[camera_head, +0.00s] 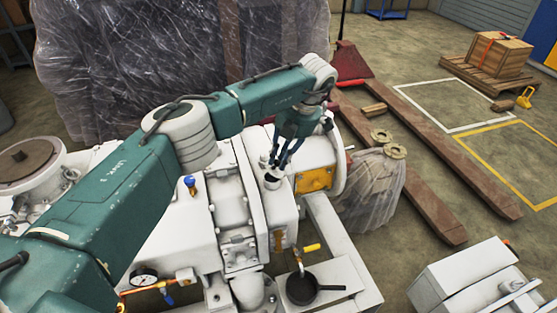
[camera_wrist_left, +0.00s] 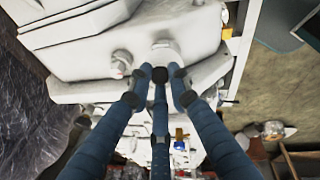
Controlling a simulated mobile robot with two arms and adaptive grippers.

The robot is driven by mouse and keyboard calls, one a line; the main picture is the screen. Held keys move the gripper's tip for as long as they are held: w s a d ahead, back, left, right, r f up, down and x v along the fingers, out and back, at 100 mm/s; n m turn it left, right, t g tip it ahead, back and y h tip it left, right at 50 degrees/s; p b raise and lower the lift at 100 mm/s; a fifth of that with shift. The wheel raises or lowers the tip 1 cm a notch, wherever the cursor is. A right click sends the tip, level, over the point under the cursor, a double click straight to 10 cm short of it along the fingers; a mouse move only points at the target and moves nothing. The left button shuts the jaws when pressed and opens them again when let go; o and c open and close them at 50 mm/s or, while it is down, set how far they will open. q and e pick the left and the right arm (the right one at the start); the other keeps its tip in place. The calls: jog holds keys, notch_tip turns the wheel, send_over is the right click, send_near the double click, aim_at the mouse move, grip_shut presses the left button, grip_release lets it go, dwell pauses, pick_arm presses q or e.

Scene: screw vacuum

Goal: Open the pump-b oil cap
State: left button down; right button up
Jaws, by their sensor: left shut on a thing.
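The pump (camera_head: 228,205) is a large white machine in the middle of the head view. A short white filler neck with a dark round top (camera_head: 272,181) stands on its upper right part. My left gripper (camera_head: 281,161) reaches down from above, its fingertips right at this neck. In the left wrist view the three blue fingers of the left gripper (camera_wrist_left: 160,76) come together at their dark tips over the white pump body (camera_wrist_left: 90,45). They are shut on the oil cap, which is mostly hidden between the tips. I cannot tell whether the cap is seated or lifted. My right gripper is not in view.
A gauge (camera_head: 144,276) sits at lower left. A plastic-wrapped load (camera_head: 150,60) stands behind. A wrapped bundle (camera_head: 372,190) is to the right.

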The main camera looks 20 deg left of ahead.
pick_arm(q)
jog(key=shift+w+r, duration=0.1)
jog(key=shift+w, duration=0.05)
jog(key=c, duration=1.6)
grip_release()
jog(key=v, duration=1.2)
